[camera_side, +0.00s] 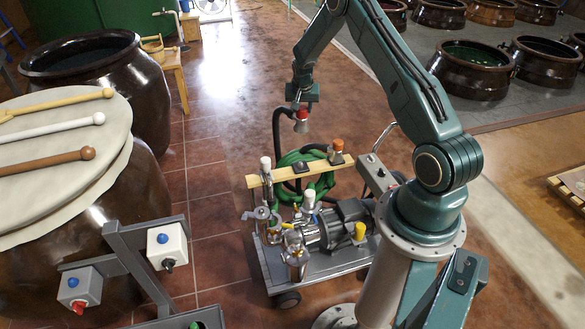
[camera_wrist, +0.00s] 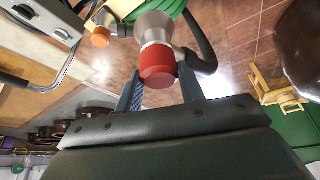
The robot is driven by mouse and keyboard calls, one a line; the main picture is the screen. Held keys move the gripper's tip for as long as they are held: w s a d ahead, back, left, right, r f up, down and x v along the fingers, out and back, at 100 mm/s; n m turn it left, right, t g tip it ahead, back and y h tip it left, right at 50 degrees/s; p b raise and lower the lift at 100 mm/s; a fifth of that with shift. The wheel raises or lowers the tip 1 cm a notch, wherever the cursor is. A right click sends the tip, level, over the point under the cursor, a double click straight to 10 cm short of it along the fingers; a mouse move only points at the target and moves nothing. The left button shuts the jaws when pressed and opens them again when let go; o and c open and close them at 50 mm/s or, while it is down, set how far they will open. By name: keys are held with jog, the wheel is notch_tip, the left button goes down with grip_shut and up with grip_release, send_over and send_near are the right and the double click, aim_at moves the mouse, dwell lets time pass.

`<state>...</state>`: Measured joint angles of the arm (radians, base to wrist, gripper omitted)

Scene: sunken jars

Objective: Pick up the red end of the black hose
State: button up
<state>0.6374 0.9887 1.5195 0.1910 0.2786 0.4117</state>
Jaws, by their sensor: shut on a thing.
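The red end (camera_side: 301,115) of the black hose (camera_side: 277,140) hangs just under my gripper (camera_side: 301,103), above the wooden bar of the pump cart. In the wrist view the red end (camera_wrist: 157,64), with its grey metal collar, sits between the two fingers of my gripper (camera_wrist: 158,72). The fingers are shut on it. The black hose also shows in the wrist view (camera_wrist: 207,45), curving behind the right finger. In the side view the hose loops up left of the red end and drops toward the cart.
The wooden bar (camera_side: 290,173) on the pump cart (camera_side: 325,268) carries a white end (camera_side: 265,163) and an orange-red end (camera_side: 337,145). A coiled green hose (camera_side: 292,160) lies behind the bar. Large brown jars (camera_side: 150,95) stand left; sunken jars (camera_side: 470,72) lie right.

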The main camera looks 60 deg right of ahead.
jog(key=shift+r, duration=0.7)
jog(key=shift+r, duration=0.1)
jog(key=shift+r, duration=0.65)
notch_tip(320, 180, up, 4)
jog(key=shift+f, duration=0.15)
jog(key=w+a, duration=0.3)
jog(key=a, duration=0.9)
jog(key=w+a, duration=0.2)
jog(key=a, duration=0.9)
notch_tip(320, 180, down, 25)
jog(key=shift+a+f, duration=0.15)
jog(key=shift+a, duration=0.05)
